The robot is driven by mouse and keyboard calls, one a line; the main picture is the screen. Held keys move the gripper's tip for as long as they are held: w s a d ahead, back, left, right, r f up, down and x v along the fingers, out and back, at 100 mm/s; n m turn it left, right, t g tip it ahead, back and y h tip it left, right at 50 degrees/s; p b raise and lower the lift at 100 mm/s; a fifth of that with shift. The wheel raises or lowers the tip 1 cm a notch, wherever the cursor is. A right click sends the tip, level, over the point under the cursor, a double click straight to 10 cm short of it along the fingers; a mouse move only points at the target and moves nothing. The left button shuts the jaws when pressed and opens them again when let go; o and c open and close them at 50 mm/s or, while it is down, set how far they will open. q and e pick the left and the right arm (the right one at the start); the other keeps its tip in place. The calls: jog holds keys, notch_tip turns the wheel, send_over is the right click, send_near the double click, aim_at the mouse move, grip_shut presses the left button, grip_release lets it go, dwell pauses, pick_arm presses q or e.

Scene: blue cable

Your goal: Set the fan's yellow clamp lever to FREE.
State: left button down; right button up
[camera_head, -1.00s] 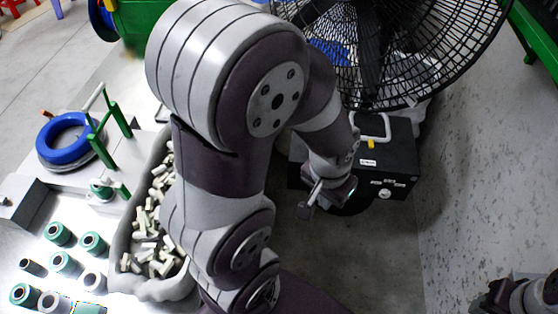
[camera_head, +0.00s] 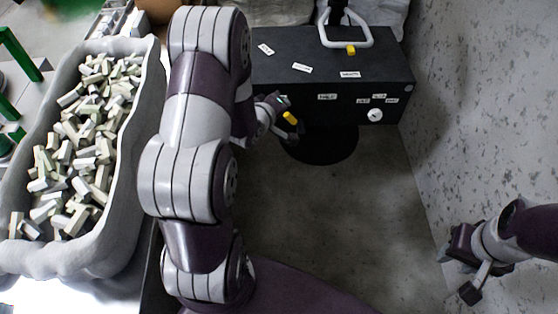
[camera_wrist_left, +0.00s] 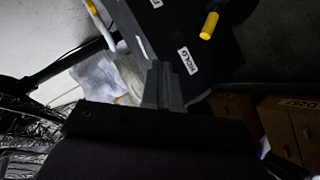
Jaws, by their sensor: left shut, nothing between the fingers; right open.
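The black fan base box (camera_head: 385,65) stands at the upper middle of the head view. A yellow lever tip (camera_head: 290,117) sticks out at its front left, close beside my left gripper (camera_head: 272,108), which is partly hidden by its own arm. A second yellow piece (camera_head: 350,49) sits on top by the white handle (camera_head: 367,32). In the left wrist view my left gripper (camera_wrist_left: 163,86) is shut and empty. A yellow tip (camera_wrist_left: 209,25) and a HOLD label (camera_wrist_left: 187,60) show beyond it, apart from the fingers. My right gripper (camera_head: 475,272) is open and empty at lower right.
A grey bin (camera_head: 150,95) full of pale blocks stands left of my left arm. A speckled wall (camera_head: 480,110) rises at right. A round black foot (camera_head: 322,147) shows below the box. The floor (camera_head: 330,220) between the arms is clear.

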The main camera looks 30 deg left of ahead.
aim_at(294, 119)
pick_arm(q)
jog(key=s+a+f+n+t+b, duration=0.2)
jog(key=f+n+t+b, duration=0.15)
jog(key=f+b, duration=0.4)
jog(key=s+a+f+n+t+b, duration=0.2)
jog(key=f+n+t+b, duration=0.15)
jog(key=f+b, duration=0.35)
jog(key=s+a+f+n+t+b, duration=0.2)
jog(key=f+n+b, duration=0.3)
jog(key=f, duration=0.4)
jog(key=d+r+b+x, duration=0.2)
jog(key=b+x, duration=0.5)
jog(key=x, duration=0.6)
jog(key=shift+y, duration=0.3)
pick_arm(e)
notch_tip(294, 119, down, 32)
